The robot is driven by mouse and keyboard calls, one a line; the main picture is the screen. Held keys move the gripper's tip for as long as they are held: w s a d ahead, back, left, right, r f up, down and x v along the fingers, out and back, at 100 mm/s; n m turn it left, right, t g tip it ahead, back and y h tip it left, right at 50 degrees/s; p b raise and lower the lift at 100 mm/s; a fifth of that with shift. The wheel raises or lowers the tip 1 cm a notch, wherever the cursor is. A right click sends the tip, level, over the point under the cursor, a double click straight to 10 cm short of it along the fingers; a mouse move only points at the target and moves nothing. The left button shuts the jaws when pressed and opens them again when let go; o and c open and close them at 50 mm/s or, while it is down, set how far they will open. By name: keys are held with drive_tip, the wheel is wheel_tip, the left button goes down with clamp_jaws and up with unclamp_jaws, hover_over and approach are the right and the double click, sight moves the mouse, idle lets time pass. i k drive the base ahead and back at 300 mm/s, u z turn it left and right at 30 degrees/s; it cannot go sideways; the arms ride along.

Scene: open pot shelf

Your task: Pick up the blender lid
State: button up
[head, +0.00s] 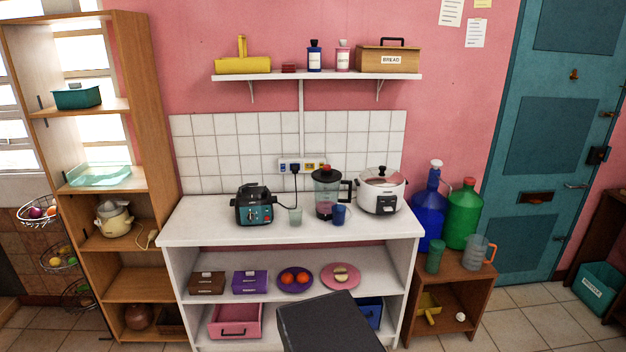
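The blender (325,195) stands on the white counter, between the dark teal cooker on its left and the white rice cooker on its right. Its dark blender lid (325,173) sits on top of the jug, with a small red part on it. The jug is clear with a dark handle on the right and some red low down. My gripper does not show. A dark grey flat-topped part at the bottom centre appears to be mine and hides some of the lower shelves.
A wall shelf (300,76) hangs above. The counter's left end is clear.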

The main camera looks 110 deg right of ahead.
sight(320, 175)
drive_tip(key=z, duration=0.25)
drive_tip(key=i, duration=0.5)
drive_tip(key=z, duration=1.6)
drive_tip(key=k, duration=0.2)
drive_tip(key=z, duration=2.3)
